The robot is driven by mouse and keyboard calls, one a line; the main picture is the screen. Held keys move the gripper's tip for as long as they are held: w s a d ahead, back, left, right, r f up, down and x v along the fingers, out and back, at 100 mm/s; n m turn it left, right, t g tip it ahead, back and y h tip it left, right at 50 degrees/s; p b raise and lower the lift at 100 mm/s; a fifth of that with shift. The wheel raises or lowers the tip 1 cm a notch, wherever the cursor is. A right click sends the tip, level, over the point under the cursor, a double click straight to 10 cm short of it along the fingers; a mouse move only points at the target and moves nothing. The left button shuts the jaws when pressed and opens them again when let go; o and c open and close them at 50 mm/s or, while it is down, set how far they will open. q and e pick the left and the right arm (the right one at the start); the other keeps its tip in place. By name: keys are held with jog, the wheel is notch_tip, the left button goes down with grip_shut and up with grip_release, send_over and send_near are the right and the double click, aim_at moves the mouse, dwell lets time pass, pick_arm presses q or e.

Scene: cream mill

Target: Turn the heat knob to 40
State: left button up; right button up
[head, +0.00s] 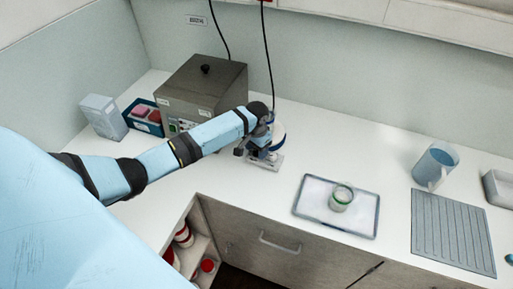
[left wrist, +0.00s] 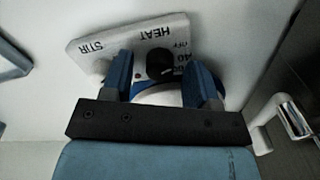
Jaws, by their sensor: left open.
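My left gripper (left wrist: 160,66) is open, with one blue finger on each side of the knob in the picture. I cannot tell whether the fingers touch it. The knob's exact setting is too small to read surely. In the head view my left gripper (head: 262,148) is over the small pale unit (head: 264,164) on the counter and hides part of it. My right gripper is not in view.
A grey metal box (head: 205,82) with a black lid knob stands behind my left arm. A tray (head: 308,212) with a green-rimmed jar (head: 341,197) lies to the right. A blue jug (head: 436,165) and ribbed mat (head: 452,235) are farther right. Black cords hang behind.

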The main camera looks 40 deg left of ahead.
pick_arm(q)
jog(key=shift+c, duration=0.4)
jog(key=c, duration=0.8)
jog(key=shift+m, duration=1.6)
jog(key=shift+c, duration=0.2)
jog(key=o, duration=0.9)
notch_tip(320, 180, up, 14)
jog(key=shift+b, duration=0.95)
